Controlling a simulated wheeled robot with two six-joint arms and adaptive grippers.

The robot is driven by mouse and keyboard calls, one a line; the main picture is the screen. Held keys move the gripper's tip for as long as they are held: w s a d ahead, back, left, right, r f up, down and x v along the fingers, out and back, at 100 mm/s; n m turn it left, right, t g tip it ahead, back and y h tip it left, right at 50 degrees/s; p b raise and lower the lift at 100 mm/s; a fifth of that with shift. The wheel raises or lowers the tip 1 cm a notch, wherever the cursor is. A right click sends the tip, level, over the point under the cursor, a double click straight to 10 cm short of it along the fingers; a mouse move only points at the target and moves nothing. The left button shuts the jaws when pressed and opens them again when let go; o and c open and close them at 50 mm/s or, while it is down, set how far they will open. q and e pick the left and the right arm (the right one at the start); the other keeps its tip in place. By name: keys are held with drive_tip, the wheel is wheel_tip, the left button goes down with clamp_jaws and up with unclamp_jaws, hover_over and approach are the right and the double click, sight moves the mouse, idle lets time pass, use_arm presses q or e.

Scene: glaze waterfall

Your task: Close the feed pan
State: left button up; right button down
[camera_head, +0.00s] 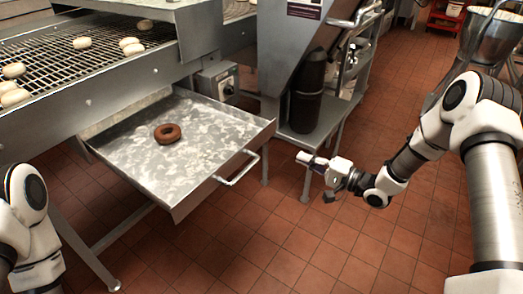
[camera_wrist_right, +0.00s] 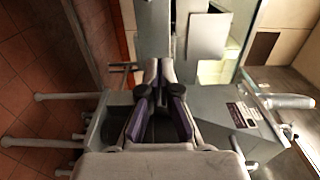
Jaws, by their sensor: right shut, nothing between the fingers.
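The feed pan (camera_head: 200,143) is a shallow metal tray, pulled out from under the conveyor in the head view. A bar handle (camera_head: 238,170) sits on its front wall. One brown donut (camera_head: 167,133) lies in the pan. My right gripper (camera_head: 304,158) is to the right of the pan handle, apart from it, with its fingers pointing left. It is shut and empty, and its closed fingers also show in the right wrist view (camera_wrist_right: 160,85). My left arm shows at the lower left of the head view, but its gripper is out of view.
A wire conveyor (camera_head: 60,65) with several pale donuts stands above the pan. A grey control box (camera_head: 217,81) is behind the pan. A machine with a dark cylinder (camera_head: 307,95) stands at the back middle. Tiled floor (camera_head: 270,250) is open in front.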

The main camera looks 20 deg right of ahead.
sight(258, 139)
drive_tip(key=b+x, duration=0.2)
drive_tip(key=x, duration=1)
drive_tip(key=shift+w+a, duration=0.15)
use_arm(q)
drive_tip(key=shift+d+f, duration=0.1)
drive_tip(key=shift+f, duration=1.15)
use_arm(e)
drive_tip(key=shift+w+a, duration=0.3)
drive_tip(key=shift+w, duration=0.15)
use_arm(q)
drive_tip(key=shift+b, duration=0.3)
use_arm(e)
drive_tip(key=shift+a, duration=0.1)
